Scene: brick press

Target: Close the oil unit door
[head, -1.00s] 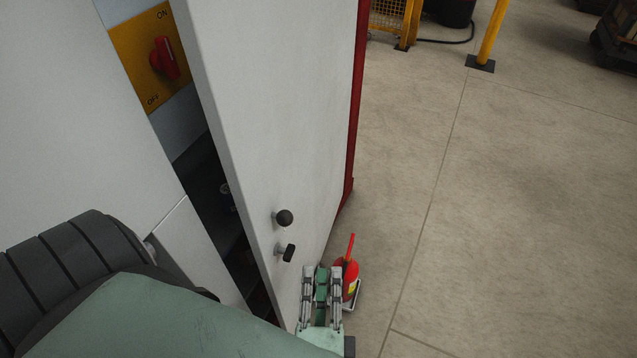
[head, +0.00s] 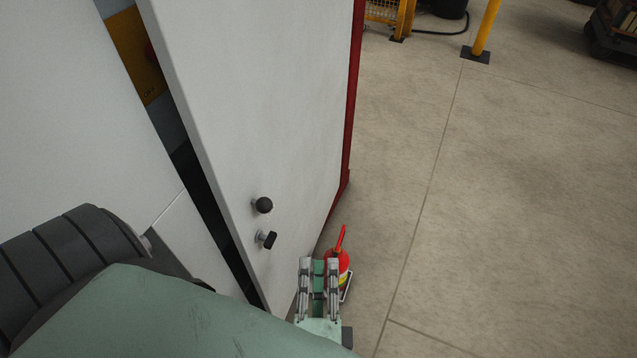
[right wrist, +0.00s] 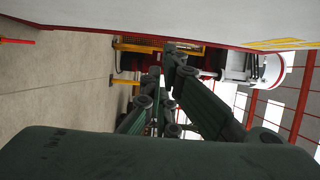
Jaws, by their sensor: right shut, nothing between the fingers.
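The oil unit door (head: 250,110) is a tall light-grey panel, still ajar in the head view. A dark gap on its left shows part of the yellow switch plate (head: 133,50) inside. In the right wrist view, the gripper (right wrist: 165,85) is beside a pale panel along the top. My left gripper is not in view.
A red oil can (head: 340,262) stands on the floor just behind my right gripper. A yellow post (head: 487,28) and a yellow guard (head: 388,14) are at the back. The concrete floor to the right is clear.

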